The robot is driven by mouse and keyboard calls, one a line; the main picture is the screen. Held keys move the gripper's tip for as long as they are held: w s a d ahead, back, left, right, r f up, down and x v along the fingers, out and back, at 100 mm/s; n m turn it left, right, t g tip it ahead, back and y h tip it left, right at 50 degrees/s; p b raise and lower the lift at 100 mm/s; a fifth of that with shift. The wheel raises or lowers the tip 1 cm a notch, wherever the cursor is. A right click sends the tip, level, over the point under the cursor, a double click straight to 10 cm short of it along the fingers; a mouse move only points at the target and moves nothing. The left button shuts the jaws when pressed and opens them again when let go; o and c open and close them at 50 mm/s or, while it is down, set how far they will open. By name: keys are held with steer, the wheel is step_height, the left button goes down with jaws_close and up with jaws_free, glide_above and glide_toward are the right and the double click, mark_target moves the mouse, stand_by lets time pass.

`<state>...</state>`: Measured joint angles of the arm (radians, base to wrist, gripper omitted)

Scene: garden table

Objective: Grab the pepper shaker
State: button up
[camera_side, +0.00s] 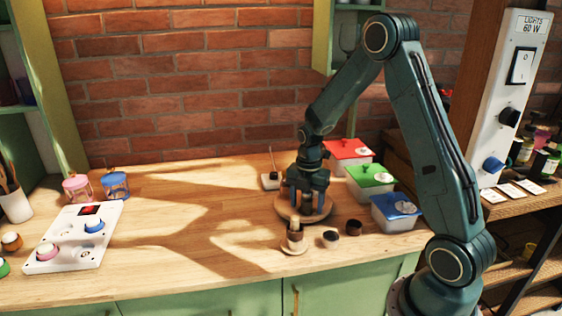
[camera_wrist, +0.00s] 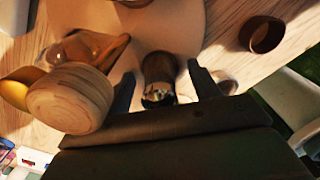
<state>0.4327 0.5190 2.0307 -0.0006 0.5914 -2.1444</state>
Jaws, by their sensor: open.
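My gripper (camera_side: 306,203) points down over the round wooden board (camera_side: 281,209), its fingers apart. In the wrist view my open gripper (camera_wrist: 161,78) has a finger on each side of a small dark brown cylinder with a speckled end (camera_wrist: 160,72), which looks like the pepper shaker. Its lower part is hidden by the gripper body. I cannot tell whether either finger touches it. In the side view the fingers mostly hide it.
A glass vessel with a round wooden stopper (camera_wrist: 68,98) is close left of the fingers; a brown ring-like cup (camera_wrist: 261,34) is to the right. In the side view, a corked jar (camera_side: 295,239) and small dark cups (camera_side: 330,239) stand in front. Lidded boxes (camera_side: 370,178) stand behind right.

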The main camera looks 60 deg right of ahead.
stand_by(0.3)
steer(key=c, duration=1.1)
steer(key=shift+r, duration=0.1)
step_height(320, 180, up, 20)
steer(key=shift+f, duration=0.1)
stand_by(0.5)
